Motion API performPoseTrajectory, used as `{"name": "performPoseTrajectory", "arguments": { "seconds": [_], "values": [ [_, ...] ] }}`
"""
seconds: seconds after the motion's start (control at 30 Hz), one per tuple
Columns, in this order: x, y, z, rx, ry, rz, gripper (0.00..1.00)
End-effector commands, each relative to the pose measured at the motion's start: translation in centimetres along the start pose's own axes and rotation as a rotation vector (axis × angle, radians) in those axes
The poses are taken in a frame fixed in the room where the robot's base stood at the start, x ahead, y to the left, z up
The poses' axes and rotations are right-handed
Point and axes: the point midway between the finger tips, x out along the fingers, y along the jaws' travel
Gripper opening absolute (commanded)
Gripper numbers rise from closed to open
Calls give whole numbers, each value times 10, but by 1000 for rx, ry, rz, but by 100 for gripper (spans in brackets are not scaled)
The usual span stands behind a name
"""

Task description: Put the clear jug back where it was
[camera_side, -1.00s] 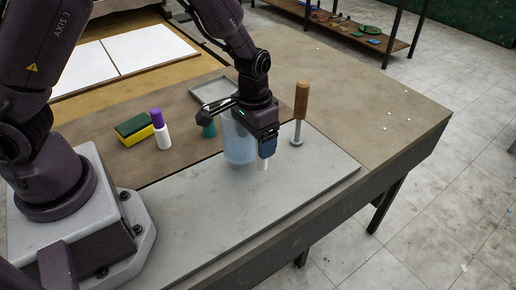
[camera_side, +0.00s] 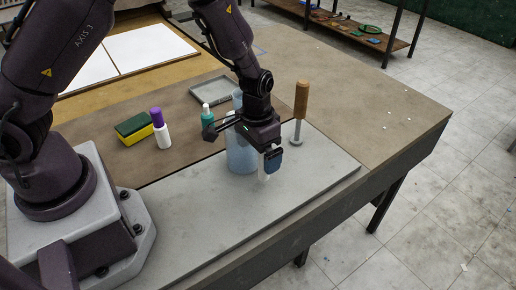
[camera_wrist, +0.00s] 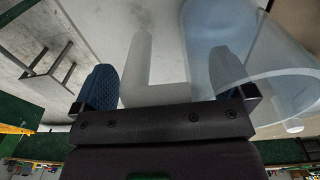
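The clear jug (camera_side: 241,156) is bluish and see-through and stands on the grey slab. Its upper part is partly hidden by my wrist. My gripper (camera_side: 270,158) is low at the jug's right side, by the handle. In the wrist view the pale, L-shaped jug handle (camera_wrist: 136,70) lies between the two blue fingers of my gripper (camera_wrist: 164,78), nearer the left one. The fingers are wide apart, with a gap between handle and right finger. The jug's wall and rim (camera_wrist: 285,75) fill the right side there.
The grey slab (camera_side: 205,215) is clear at its front. A wooden-handled tool (camera_side: 301,105) stands close right of the gripper. A green bottle (camera_side: 207,117), a grey tray (camera_side: 210,90), a purple-capped white bottle (camera_side: 161,132) and a sponge (camera_side: 133,128) are behind and left.

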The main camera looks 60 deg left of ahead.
Motion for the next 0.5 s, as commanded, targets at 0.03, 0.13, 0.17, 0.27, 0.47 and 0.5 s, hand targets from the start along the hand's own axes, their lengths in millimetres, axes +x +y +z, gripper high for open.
{"name": "performPoseTrajectory", "arguments": {
  "seconds": [0.03, 0.13, 0.17, 0.27, 0.47, 0.5],
  "values": [
    [0, 0, 0, 0, 0, 0, 100],
    [-3, 0, 0, 1, 1, 0, 100],
    [-5, 0, 0, 1, 2, 0, 100],
    [-17, 1, -1, 1, 4, 2, 100],
    [-60, 1, -2, 2, 8, 3, 100],
    [-68, 1, -1, 1, 7, 2, 100]
  ]
}}
